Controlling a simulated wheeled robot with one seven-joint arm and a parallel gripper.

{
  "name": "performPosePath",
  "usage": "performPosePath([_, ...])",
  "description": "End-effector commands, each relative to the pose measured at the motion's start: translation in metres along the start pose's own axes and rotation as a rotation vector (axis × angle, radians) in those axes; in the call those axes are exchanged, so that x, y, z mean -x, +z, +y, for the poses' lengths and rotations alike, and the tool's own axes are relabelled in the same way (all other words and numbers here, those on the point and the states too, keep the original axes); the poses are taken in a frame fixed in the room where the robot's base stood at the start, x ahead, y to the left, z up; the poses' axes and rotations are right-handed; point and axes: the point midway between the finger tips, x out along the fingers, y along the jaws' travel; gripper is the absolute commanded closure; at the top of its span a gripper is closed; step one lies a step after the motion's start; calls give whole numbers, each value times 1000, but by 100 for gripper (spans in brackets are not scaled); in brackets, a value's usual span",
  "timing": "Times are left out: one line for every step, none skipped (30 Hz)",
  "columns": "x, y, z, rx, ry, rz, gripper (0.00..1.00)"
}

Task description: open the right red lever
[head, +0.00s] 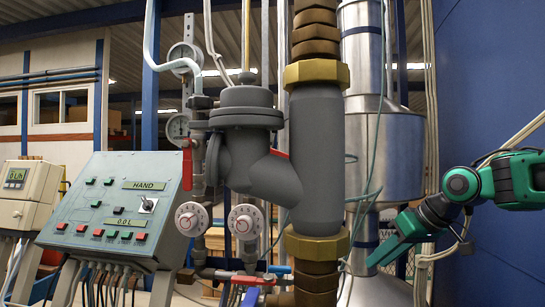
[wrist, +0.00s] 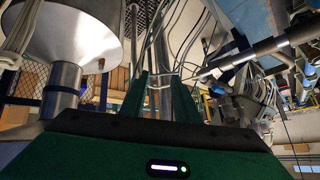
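In the head view, a red lever (head: 279,153) shows as a short tip, mostly hidden behind the dark grey valve body (head: 250,140). Another red lever (head: 187,168) hangs upright to its left, beside the control box. A third red handle (head: 252,280) lies flat on the low pipe. I cannot tell for certain which is the right one meant. My gripper (head: 372,262) is at the lower right, in front of the silver tank, well apart from all the levers. In the wrist view, its two green fingers (wrist: 159,85) stand apart with nothing between them.
A thick grey pipe (head: 316,160) with brass nuts stands between my gripper and the levers. The control box (head: 110,208) is at left. White dials (head: 191,219) and a blue handle (head: 279,269) sit low. A silver tank (head: 400,150) and loose cables are near my arm.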

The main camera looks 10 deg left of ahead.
Motion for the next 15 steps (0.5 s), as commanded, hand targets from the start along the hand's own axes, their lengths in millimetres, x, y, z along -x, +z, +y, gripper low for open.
performPosePath([-8, -35, -20, 71, -85, 58, 72])
performPosePath([-9, -55, -36, 114, -138, 97, 72])
performPosePath([-8, -80, -57, 171, -211, 151, 72])
performPosePath([-6, -98, -73, 212, -268, 193, 72])
performPosePath([-1, -114, -87, 250, -322, 235, 72])
performPosePath([8, -133, -106, 299, -394, 293, 72])
performPosePath([16, -146, -119, 332, -445, 335, 72])
performPosePath([26, -157, -131, 364, -496, 378, 72])
performPosePath([40, -169, -144, 401, -556, 431, 72])
performPosePath([51, -177, -153, 427, -599, 469, 72])
performPosePath([62, -183, -160, 451, -637, 506, 72])
performPosePath([76, -189, -167, 478, -684, 549, 72])
performPosePath([86, -193, -172, 495, -714, 578, 72])
performPosePath([94, -196, -175, 511, -740, 604, 72])
performPosePath([105, -199, -178, 527, -770, 633, 72])
